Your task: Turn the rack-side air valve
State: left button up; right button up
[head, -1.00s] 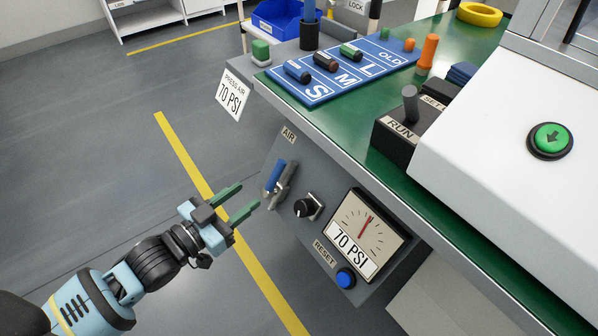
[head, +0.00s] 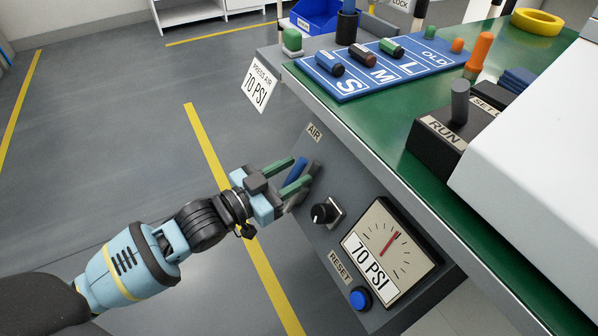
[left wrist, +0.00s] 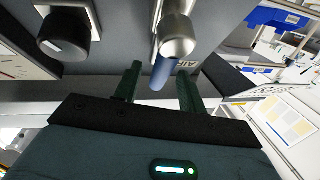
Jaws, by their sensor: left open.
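The air valve has a blue lever handle (head: 297,170) below the AIR label (head: 314,132) on the grey front panel. My left gripper (head: 293,174) is open, with its two green fingers on either side of the blue handle. In the left wrist view the handle (left wrist: 162,74) lies between the fingertips (left wrist: 157,82), below the silver valve body (left wrist: 175,38). I cannot tell whether the fingers touch it. My right gripper is not in view.
A black knob (head: 323,213), a gauge (head: 388,247) labelled 70 PSI and a blue reset button (head: 360,298) sit right of the valve. The green worktop (head: 400,120) overhangs the panel. Open floor lies to the left.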

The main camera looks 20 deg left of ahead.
pick_arm(q)
jog(key=shift+x, duration=1.05)
jog(key=shift+c, duration=0.4)
grip_shut()
